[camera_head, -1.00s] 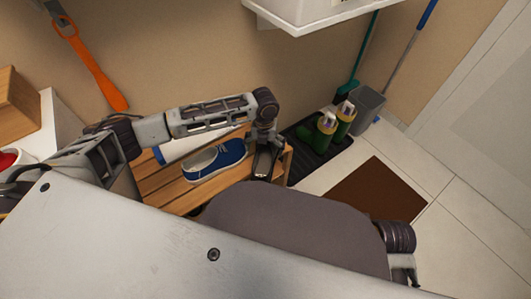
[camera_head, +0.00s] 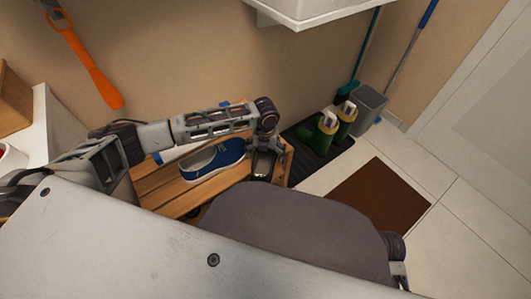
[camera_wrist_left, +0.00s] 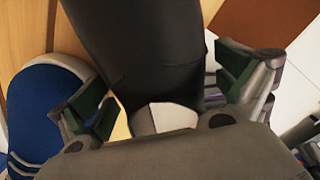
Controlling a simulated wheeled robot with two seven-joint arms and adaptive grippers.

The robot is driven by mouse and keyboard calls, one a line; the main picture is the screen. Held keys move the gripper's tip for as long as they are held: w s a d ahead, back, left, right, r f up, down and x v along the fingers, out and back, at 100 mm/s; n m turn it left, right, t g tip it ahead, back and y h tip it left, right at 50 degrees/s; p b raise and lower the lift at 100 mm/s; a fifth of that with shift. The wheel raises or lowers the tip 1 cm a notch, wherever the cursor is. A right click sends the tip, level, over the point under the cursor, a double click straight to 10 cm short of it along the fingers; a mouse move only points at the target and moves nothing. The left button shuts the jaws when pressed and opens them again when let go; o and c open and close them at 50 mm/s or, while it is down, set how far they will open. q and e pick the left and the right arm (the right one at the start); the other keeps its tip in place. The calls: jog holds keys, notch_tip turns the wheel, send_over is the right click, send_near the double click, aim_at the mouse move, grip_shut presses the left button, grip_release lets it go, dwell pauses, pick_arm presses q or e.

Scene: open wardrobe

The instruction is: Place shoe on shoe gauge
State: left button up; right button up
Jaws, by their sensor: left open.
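A blue shoe with a pale inside and sole (camera_head: 215,162) rests on a slatted wooden bench (camera_head: 165,185) in the head view. A white board with blue at its ends (camera_head: 180,152), perhaps the shoe gauge, lies behind it, partly covered by my left arm. My left gripper (camera_head: 263,168) points down just right of the shoe, apart from it. In the left wrist view its fingers (camera_wrist_left: 168,98) are spread, with the blue shoe (camera_wrist_left: 45,105) outside them at left. A dark shape with a whitish end (camera_wrist_left: 145,50) shows between the fingers; I cannot tell what it is or whether they touch it.
Green boots (camera_head: 330,132) stand on a black tray (camera_head: 305,150) right of the bench, near a grey bin (camera_head: 365,107). A brown mat (camera_head: 380,195) lies on the tiled floor. A white shelf (camera_head: 310,12) hangs overhead. An orange shoehorn (camera_head: 90,65) hangs on the wall.

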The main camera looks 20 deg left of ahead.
aim_at(265, 155)
dwell(0.3)
pick_arm(q)
jog(key=c, duration=1.3)
jog(key=shift+r, duration=0.15)
pick_arm(e)
jog(key=shift+r, duration=0.1)
pick_arm(q)
jog(key=shift+r+p, duration=0.45)
jog(key=shift+r, duration=0.45)
notch_tip(265, 155, up, 3)
jog(key=shift+r+p, duration=0.15)
jog(key=shift+p, duration=0.5)
notch_tip(265, 155, up, 3)
jog(key=shift+r+p, duration=0.1)
jog(key=shift+p, duration=0.5)
jog(key=shift+r, duration=0.75)
pick_arm(e)
jog(key=shift+g+h, duration=0.6)
jog(key=shift+s+d+r, duration=0.15)
jog(key=shift+d+r, duration=0.2)
jog(key=shift+r, duration=0.3)
jog(key=shift+s+d+r, duration=0.1)
jog(key=shift+d+r, duration=0.25)
jog(key=shift+r, duration=0.35)
jog(key=shift+s+d+r, duration=0.15)
jog(key=shift+d+r, duration=0.2)
jog(key=shift+r, duration=0.3)
